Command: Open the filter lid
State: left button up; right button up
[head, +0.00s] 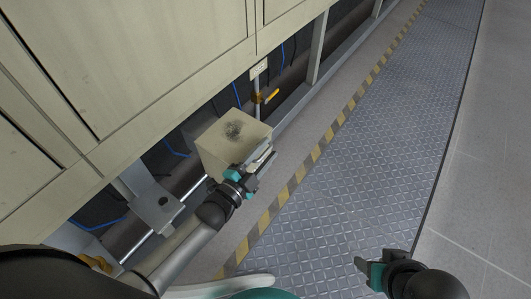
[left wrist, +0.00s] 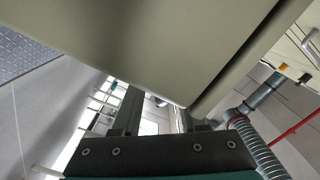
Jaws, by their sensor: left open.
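The filter box (head: 222,158) is a beige cube below the cabinet wall, with a dark sooty smudge on its top, the lid (head: 232,132). The lid looks closed in the head view. My left gripper (head: 264,158) is open at the box's front right side, close to the lid's edge; I cannot tell whether it touches. In the left wrist view a large beige surface (left wrist: 150,40) with a dark gap along its right edge fills the top, just beyond my fingers. My right gripper (head: 368,268) is low at the right, away from the box; its jaw opening is unclear.
Beige cabinet panels (head: 130,60) stand above and behind the box. A yellow-black striped edge (head: 300,172) borders the clear metal walkway (head: 370,150) at the right.

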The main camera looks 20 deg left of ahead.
pick_arm(q)
grip_shut()
dwell(0.4)
